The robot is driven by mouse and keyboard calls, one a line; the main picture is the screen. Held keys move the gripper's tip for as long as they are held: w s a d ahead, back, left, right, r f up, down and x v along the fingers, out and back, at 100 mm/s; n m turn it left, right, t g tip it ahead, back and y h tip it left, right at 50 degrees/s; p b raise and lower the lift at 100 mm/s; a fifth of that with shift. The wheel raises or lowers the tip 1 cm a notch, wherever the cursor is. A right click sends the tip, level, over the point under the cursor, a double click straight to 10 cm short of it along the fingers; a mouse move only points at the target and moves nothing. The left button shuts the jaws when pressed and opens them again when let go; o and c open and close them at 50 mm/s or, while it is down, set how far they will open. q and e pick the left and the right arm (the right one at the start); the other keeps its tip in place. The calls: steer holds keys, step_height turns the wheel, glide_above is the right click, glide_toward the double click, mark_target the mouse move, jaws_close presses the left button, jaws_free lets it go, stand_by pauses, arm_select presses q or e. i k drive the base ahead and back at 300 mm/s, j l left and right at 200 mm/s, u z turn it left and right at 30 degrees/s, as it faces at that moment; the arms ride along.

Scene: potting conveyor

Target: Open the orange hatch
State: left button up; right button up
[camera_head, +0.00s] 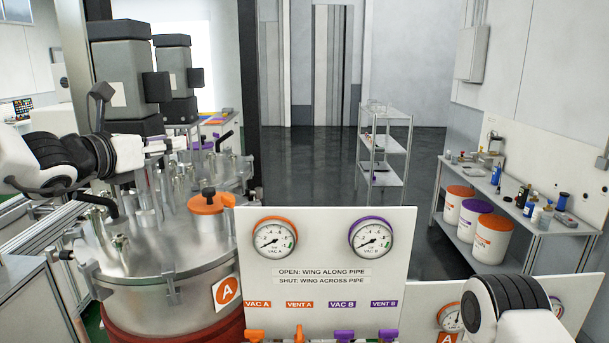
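The orange hatch (208,203) is a round orange cap with a black knob on top. It sits on the domed steel lid of the tank (150,255) that bears an orange A sign (226,291), and it looks closed. My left gripper (178,144) reaches in from the left, above and behind the hatch and apart from it. Its fingers are small and blend with the metal parts behind, so their opening is unclear. My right arm shows at the lower right, with its gripper out of view.
A white panel (325,260) with two gauges stands right of the tank. Orange and purple wing valves (299,333) line its lower edge. Steel pipes and fittings crowd the lid's left. A second tank stands behind. A shelf rack (384,150) and workbench (520,218) stand farther off.

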mark_target(208, 203)
steer(key=k, duration=1)
